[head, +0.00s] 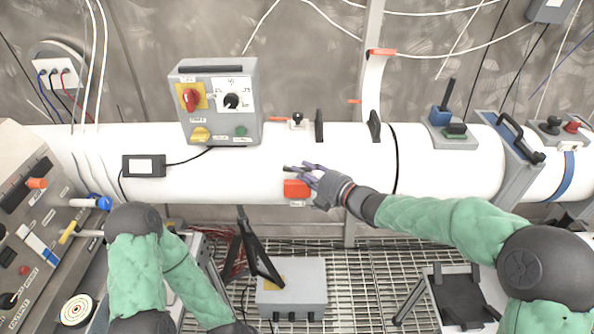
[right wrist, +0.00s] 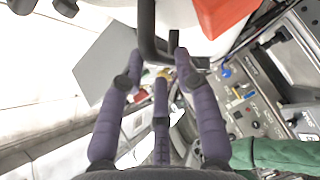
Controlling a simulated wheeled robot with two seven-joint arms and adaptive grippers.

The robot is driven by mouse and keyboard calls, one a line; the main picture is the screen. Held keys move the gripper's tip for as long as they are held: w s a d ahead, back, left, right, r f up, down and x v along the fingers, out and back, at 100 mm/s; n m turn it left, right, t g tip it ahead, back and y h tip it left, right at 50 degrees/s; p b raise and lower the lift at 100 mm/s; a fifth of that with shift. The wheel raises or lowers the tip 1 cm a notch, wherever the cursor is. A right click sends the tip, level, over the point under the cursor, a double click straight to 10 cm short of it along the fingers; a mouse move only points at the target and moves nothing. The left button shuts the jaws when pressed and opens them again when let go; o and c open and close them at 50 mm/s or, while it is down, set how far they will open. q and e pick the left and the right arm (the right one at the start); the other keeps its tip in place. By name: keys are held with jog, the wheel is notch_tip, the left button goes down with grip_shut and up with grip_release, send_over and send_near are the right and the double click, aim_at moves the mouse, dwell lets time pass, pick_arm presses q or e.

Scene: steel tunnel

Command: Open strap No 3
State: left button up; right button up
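A red-orange block (head: 296,188) with a small label under it sits on the front of the white pipe, probably part of a strap; the label is too small to read, so I cannot tell which strap is No 3. My right gripper (head: 303,169) is at the front of the pipe, just above and right of this block. In the right wrist view its purple-grey fingers (right wrist: 159,66) are spread, with a black bent bar (right wrist: 148,30) beyond and between the tips. I cannot tell whether they touch it. A red-orange surface (right wrist: 220,14) shows at the top there.
A grey control box (head: 217,104) stands on the pipe (head: 455,160), left of my gripper. Black upright levers (head: 319,125) stand behind it. A white band with a red-orange end (head: 381,52) rises from the pipe. A grey box (head: 291,285) lies on the grating below.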

jog(key=shift+x, duration=1.45)
grip_shut()
